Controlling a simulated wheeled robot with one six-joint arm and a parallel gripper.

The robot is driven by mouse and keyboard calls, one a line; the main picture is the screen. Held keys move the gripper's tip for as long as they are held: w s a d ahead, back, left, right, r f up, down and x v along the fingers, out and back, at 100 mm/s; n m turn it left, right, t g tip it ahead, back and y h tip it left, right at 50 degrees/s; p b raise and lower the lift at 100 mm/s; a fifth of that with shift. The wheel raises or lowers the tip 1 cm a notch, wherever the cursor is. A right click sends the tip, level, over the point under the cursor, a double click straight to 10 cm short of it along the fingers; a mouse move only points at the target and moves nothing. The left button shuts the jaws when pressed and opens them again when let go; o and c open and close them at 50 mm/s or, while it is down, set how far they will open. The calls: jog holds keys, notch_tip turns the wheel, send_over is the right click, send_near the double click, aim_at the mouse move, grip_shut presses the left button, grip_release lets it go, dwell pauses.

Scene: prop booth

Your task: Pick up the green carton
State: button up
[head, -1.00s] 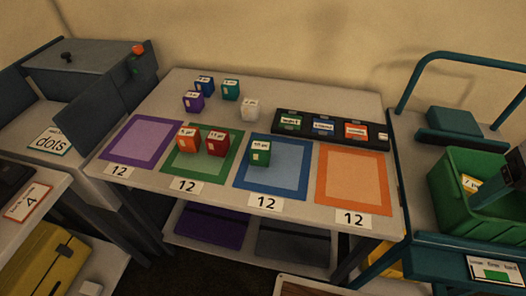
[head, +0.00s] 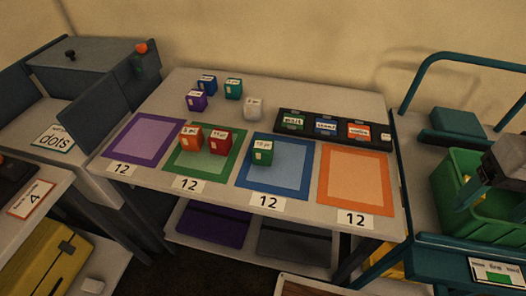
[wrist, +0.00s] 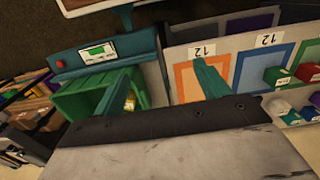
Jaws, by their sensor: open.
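The green carton (head: 262,152) stands upright on the blue mat (head: 243,181) on the table, with a white label on top. It also shows in the wrist view (wrist: 277,76), right of my fingers. My gripper (head: 492,198) is at the far right of the head view, over the green crate (head: 447,214) and well away from the carton. In the wrist view my gripper (wrist: 168,66) has its two teal fingers wide apart with nothing held between them.
An orange carton (head: 190,137) and a red carton (head: 220,142) stand on the green mat. Purple, blue, teal and white cartons stand behind. A black tray (head: 282,126) with labelled pieces lies at the back right. The orange mat (head: 349,205) is bare. A cart handle (head: 412,95) rises at right.

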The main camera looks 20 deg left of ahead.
jog(key=w+a+f+m+g+y, duration=0.1)
jog(key=w+a+f+g+y, duration=0.2)
jog(key=a, duration=0.4)
jog(key=w+a+f+m+g+y, duration=0.2)
jog(key=w+a+f, duration=0.1)
jog(key=a+f, duration=0.4)
jog(key=m+y, duration=0.7)
jog(key=m, duration=0.3)
send_near(263, 148)
jog(key=s+f, duration=0.1)
jog(key=s, duration=0.1)
jog(key=s+f, duration=0.1)
jog(key=s, duration=0.2)
jog(key=s+d+f, duration=0.1)
jog(key=s, duration=0.1)
jog(key=shift+s, duration=0.35)
jog(key=w+a+m+t, duration=0.1)
jog(key=w, duration=0.1)
jog(key=w+m+t+y, duration=0.1)
jog(key=w+m, duration=0.1)
jog(key=w+a+m+t, duration=0.1)
jog(key=w, duration=0.1)
jog(key=shift+a+r+t+y, duration=0.2)
jog(key=shift+a+t+y, duration=0.1)
jog(key=shift+t, duration=0.1)
jog(key=x, duration=0.7)
jog(key=shift+a+f, duration=0.1)
jog(key=shift+a, duration=0.2)
jog(key=c, duration=1.1)
